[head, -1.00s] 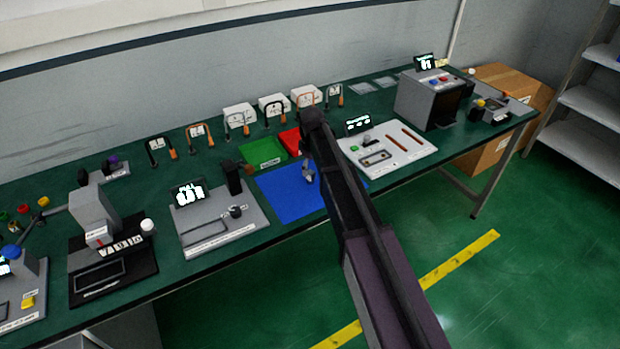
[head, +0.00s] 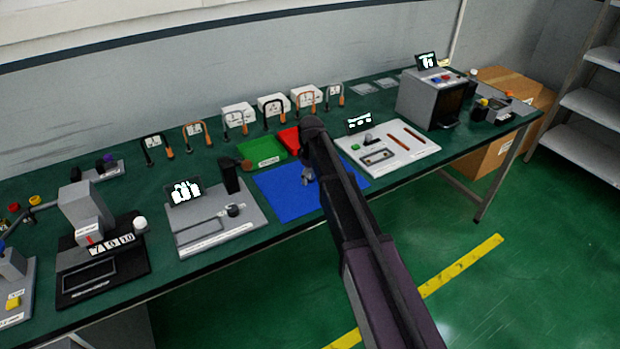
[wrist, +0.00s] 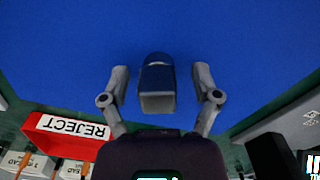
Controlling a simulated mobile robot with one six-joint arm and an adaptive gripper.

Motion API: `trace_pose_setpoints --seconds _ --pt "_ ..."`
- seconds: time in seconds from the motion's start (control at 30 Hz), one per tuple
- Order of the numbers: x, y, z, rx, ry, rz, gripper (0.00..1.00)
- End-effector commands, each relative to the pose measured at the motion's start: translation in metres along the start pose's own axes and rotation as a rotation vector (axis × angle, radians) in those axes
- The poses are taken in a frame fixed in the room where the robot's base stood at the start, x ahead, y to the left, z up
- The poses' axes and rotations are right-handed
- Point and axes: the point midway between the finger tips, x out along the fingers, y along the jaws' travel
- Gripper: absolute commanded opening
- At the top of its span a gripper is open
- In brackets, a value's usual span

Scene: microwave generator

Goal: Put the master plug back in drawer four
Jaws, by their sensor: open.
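My gripper (wrist: 161,88) is open, its two grey fingers spread over the blue mat. A small block-like piece (wrist: 157,88), dark blue with a grey end face, shows between the fingers with a gap on each side. It may be the master plug, but I cannot tell for sure. In the head view my gripper (head: 307,176) is small, partly behind my arm, above the blue mat (head: 285,195). I cannot make out a drawer marked four in either view.
A red tray labelled REJECT (wrist: 65,135) lies beside the mat; a green tray (head: 262,150) is left of it. A grey fixture plate (head: 215,225) stands left, a white board (head: 405,140) right. White boxes (head: 238,113) line the back. A grey machine (head: 425,98) stands farther right.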

Motion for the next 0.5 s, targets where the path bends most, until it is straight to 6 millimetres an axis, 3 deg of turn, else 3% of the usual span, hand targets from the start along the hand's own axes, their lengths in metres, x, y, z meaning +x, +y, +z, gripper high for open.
trace_pose_setpoints --seconds 0.47,0.5 --pt "-0.0004 0.0002 0.0003 0.000 0.000 0.000 0.80" --pt "-0.0004 0.0002 0.0003 0.000 0.000 0.000 0.68"
